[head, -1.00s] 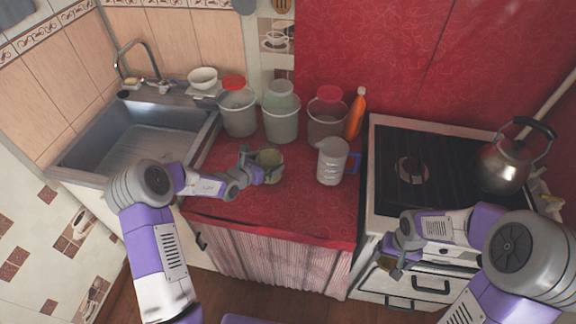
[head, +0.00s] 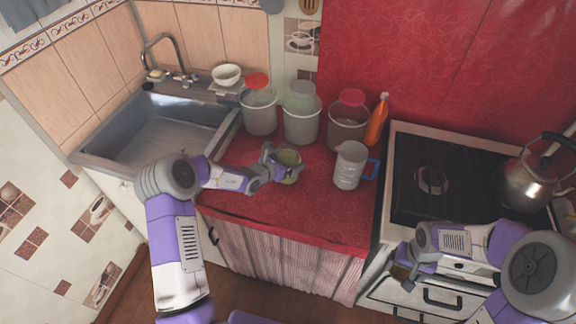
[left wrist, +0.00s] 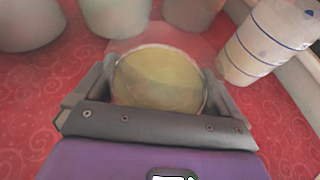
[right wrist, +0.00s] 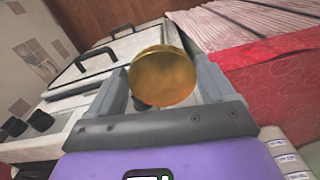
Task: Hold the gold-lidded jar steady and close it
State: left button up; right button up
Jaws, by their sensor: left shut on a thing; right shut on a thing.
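The open glass jar (head: 289,163) stands on the red counter, with yellowish-green contents seen from above in the left wrist view (left wrist: 158,78). My left gripper (head: 280,165) is shut around the jar, one finger on each side. The gold lid (right wrist: 163,76) is between the fingers of my right gripper (right wrist: 163,85), which is shut on it. In the head view the lid (head: 400,272) is small and partly hidden by my right gripper, low in front of the stove and well to the right of the jar.
A measuring jug (head: 349,166) with a blue handle stands right of the jar. Several lidded containers (head: 301,122) and an orange bottle (head: 377,122) line the back. A kettle (head: 524,182) sits on the stove (head: 428,215). The counter front (head: 290,222) is clear.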

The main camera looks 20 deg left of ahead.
pick_arm(q)
jog(key=shift+w+r, duration=0.1)
jog(key=shift+r, duration=0.25)
jog(key=shift+c, duration=0.5)
notch_tip(320, 180, up, 10)
jog(key=p, duration=0.2)
jog(key=shift+f, duration=0.15)
pick_arm(e)
jog(key=shift+r, duration=0.95)
pick_arm(q)
jog(key=shift+f, duration=0.1)
